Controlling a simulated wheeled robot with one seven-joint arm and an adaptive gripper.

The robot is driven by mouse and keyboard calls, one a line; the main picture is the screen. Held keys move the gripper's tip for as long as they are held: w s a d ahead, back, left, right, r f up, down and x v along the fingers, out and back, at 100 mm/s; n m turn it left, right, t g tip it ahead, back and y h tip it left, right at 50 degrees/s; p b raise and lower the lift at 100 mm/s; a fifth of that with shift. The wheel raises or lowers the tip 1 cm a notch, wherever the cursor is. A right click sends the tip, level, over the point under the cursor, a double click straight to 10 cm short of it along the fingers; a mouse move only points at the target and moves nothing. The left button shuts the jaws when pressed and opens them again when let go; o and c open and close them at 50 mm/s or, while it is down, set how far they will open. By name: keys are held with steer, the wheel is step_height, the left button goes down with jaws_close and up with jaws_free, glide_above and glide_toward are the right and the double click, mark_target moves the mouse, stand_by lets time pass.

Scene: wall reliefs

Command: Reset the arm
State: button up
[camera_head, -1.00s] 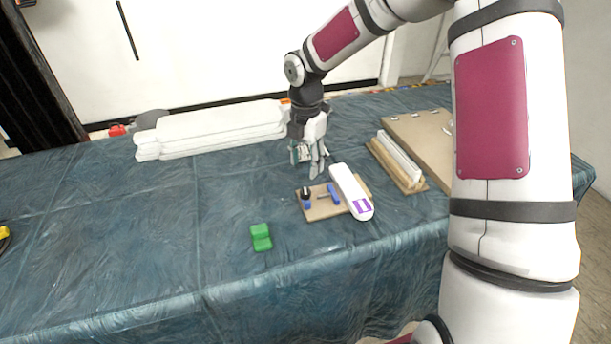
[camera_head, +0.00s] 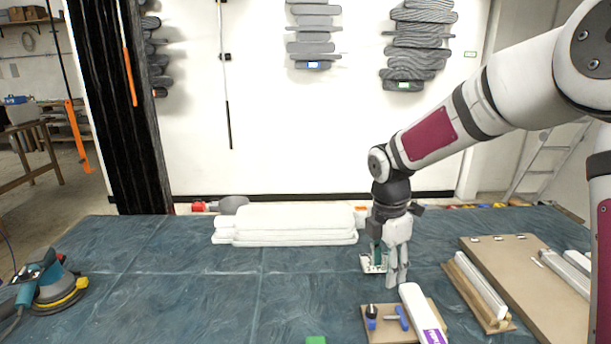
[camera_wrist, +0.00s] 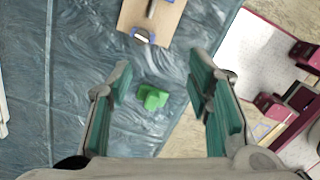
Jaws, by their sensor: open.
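My arm reaches in from the right of the head view and bends down at the wrist. My gripper (camera_head: 385,275) hangs fingers down above the blue-covered table (camera_head: 180,290), behind the small wooden board. In the wrist view my gripper (camera_wrist: 160,95) has its two teal-padded fingers wide apart with nothing between the pads. A green block (camera_wrist: 152,97) lies below on the cover, seen through the gap. Only the top of the green block (camera_head: 316,340) shows at the bottom edge of the head view.
A small board (camera_head: 385,335) with blue-handled parts and a white-purple piece (camera_head: 424,318) lie in front of the gripper. White stacked slabs (camera_head: 290,225) lie at the back, a brown panel (camera_head: 525,285) right, a sander (camera_head: 48,285) left. The table's middle left is clear.

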steer(key=s+r+m+t, duration=0.1)
steer(key=s+r+m, duration=0.3)
steer(key=s+m, duration=0.3)
steer(key=s+r+m+t, duration=0.1)
steer(key=s+r+m, duration=0.3)
steer(key=s+m, duration=0.3)
steer(key=s+r+m+t+y, duration=0.1)
steer(key=s+r+m, duration=0.4)
steer(key=s, duration=1)
steer(key=m+t, duration=0.1)
steer(key=m, duration=0.2)
